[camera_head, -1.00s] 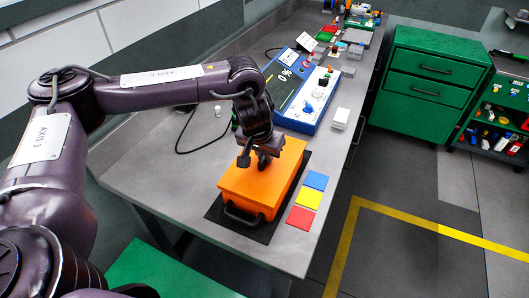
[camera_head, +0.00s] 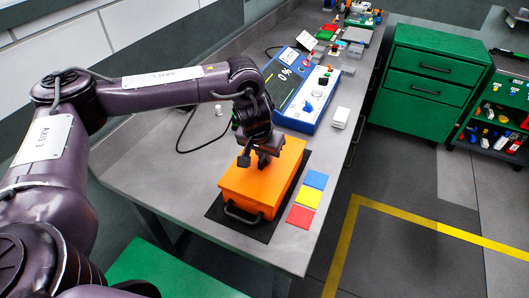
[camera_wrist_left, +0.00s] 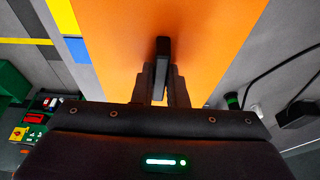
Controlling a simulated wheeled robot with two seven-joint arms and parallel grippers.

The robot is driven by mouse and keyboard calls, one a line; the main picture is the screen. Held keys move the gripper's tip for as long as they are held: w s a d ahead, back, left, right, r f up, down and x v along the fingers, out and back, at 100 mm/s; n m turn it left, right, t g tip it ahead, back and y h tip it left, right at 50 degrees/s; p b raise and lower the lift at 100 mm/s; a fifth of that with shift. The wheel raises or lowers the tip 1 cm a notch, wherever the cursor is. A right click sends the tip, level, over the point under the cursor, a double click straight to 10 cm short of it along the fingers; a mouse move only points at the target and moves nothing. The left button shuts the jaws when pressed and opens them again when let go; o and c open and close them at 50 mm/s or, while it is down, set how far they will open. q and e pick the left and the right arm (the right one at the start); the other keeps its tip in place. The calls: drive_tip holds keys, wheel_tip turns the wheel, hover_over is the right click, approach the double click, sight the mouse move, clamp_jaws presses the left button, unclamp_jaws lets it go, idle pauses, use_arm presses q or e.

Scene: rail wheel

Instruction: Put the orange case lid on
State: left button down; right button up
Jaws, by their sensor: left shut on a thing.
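The orange case (camera_head: 245,202) stands on a black mat (camera_head: 240,228), with a black handle on its front side. Its flat orange lid (camera_head: 284,163) appears to sit level on top; I cannot make out a gap between lid and case. My left gripper (camera_head: 262,160) is over the lid and shut on its dark upright handle. In the left wrist view the lid (camera_wrist_left: 115,30) fills the middle, and the dark handle (camera_wrist_left: 162,55) stands between the fingers of the left gripper (camera_wrist_left: 162,72). My right gripper is not in view.
Blue, yellow and red squares (camera_head: 308,197) lie right of the mat. A blue test unit (camera_head: 310,100) and a small white box (camera_head: 341,117) are behind the case. A black cable (camera_head: 182,142) lies at the left. Green drawers (camera_head: 425,80) stand beyond the bench's right edge.

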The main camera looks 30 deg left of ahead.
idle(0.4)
use_arm(q)
drive_tip(key=shift+p, duration=0.4)
drive_tip(key=shift+f+b, duration=0.55)
drive_tip(key=shift+f, duration=0.55)
drive_tip(key=c, duration=1.4)
unclamp_jaws()
drive_tip(key=shift+o, duration=0.2)
drive_tip(key=shift+r, duration=0.1)
